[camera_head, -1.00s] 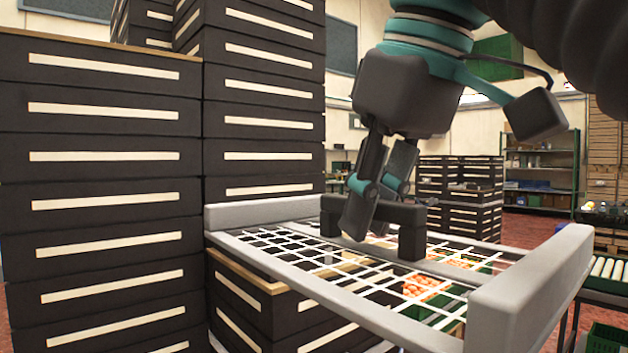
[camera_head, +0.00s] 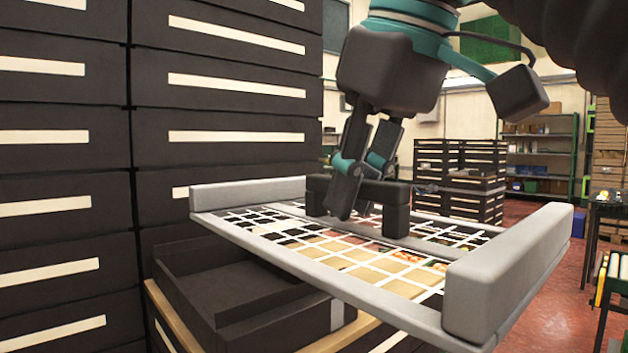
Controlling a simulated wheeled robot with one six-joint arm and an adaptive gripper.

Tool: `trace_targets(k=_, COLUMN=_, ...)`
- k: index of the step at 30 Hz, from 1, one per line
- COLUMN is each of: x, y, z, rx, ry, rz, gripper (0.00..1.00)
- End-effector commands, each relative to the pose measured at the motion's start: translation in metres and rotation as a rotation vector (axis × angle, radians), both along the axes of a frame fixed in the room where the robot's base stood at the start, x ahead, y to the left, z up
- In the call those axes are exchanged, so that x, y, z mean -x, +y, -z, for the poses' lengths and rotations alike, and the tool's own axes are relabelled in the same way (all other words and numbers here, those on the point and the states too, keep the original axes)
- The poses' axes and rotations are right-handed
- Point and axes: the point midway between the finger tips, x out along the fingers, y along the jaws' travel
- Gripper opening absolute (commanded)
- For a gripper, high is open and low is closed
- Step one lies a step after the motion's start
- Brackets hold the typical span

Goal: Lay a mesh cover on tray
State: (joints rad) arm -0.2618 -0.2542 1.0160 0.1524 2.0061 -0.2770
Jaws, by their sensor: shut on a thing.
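The mesh cover (camera_head: 480,272) is a grey frame with a white grid, raised grey end bars and a dark handle (camera_head: 397,207) on a crossbar. My gripper (camera_head: 350,200) is shut on the handle and holds the cover roughly level in the air. A dark open tray (camera_head: 265,270) sits below the cover's left part, on a stack with a wooden top edge. The cover is above the tray and apart from it. Part of the tray is hidden behind the cover. Orange items show faintly through the mesh.
Tall stacks of dark crates (camera_head: 62,150) with pale slots stand close at the left and behind the cover. More dark stacks (camera_head: 460,170) stand farther back. A green shelf (camera_head: 541,165) is at the back right. Open red floor (camera_head: 535,300) lies at the right.

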Motion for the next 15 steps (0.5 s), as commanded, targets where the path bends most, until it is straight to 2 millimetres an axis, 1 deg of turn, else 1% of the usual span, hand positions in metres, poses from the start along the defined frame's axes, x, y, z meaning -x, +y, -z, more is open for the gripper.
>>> trace_targets(k=5, x=-0.007, y=0.004, z=0.002, rx=0.000, ry=0.000, rz=0.000, gripper=0.00)
trace_targets(k=15, x=-0.029, y=0.021, z=0.007, rx=0.001, ry=0.001, rz=-0.001, gripper=0.00)
